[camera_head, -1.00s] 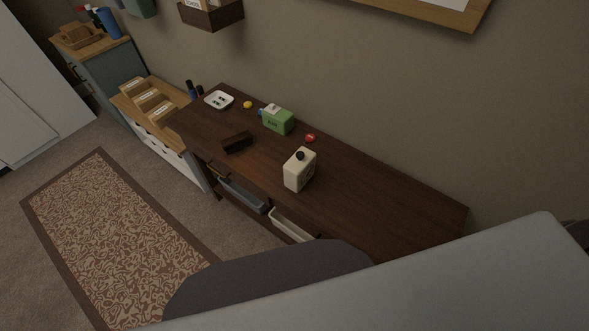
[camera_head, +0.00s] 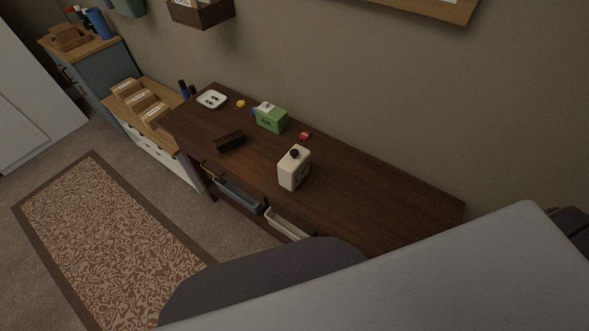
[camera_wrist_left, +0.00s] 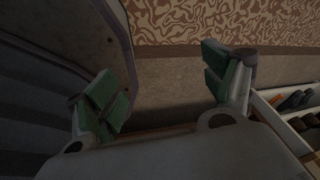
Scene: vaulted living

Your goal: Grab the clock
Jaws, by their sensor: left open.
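No clock face can be made out on the dark wooden table (camera_head: 390,205) in the head view. A low dark brown block (camera_head: 230,141) lies near its front edge and could be the clock, but its face does not show. My left gripper shows only in the left wrist view (camera_wrist_left: 166,95). Its green-padded fingers are wide apart and empty, with bare floor between them. It is away from the tabletop. My right gripper is not in view.
A cream container with a black knob (camera_head: 294,170), a green box (camera_head: 271,118), a small red item (camera_head: 305,136) and a white dish (camera_head: 212,100) stand on the table. Bins (camera_head: 289,223) sit below. A patterned rug (camera_head: 110,225) covers the floor. The table's right end is clear.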

